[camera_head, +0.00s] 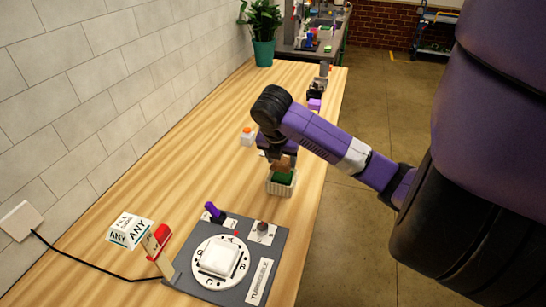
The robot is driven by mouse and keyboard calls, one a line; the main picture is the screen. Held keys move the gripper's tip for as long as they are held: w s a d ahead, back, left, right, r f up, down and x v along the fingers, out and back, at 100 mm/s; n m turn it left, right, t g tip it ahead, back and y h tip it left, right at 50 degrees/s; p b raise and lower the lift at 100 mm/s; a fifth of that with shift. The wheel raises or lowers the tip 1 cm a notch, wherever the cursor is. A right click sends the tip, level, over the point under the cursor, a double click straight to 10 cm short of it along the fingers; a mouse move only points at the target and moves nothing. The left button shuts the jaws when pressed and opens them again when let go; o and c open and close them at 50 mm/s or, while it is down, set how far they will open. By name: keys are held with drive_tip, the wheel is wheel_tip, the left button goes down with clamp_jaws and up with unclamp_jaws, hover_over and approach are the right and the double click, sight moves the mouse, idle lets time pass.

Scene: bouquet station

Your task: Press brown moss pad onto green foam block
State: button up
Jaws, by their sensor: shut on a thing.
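The green foam block (283,178) sits in a small whitish ribbed container (280,188) on the wooden table, near its right edge. My gripper (280,157) hangs over this container and is shut on the brown moss pad (281,166). The pad is small and partly hidden by the gripper. It is just above or at the top of the green block; I cannot tell whether they touch.
A grey board (258,284) with a white round turntable (219,262) lies in front on the wooden table (130,216). A potted plant (263,50) and small purple item (314,104) stand farther back. The table's middle left is clear.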

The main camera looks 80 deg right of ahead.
drive_tip(key=shift+f+b, duration=1.15)
drive_tip(key=shift+f, duration=0.75)
drive_tip(key=shift+d+f+b, duration=0.1)
drive_tip(key=shift+f+b, duration=0.1)
drive_tip(key=shift+b, duration=0.25)
drive_tip(key=o, duration=1.8)
drive_tip(key=shift+r, duration=0.15)
drive_tip(key=shift+r+p, duration=2.15)
drive_tip(key=shift+r, duration=0.75)
drive_tip(key=shift+s, duration=0.1)
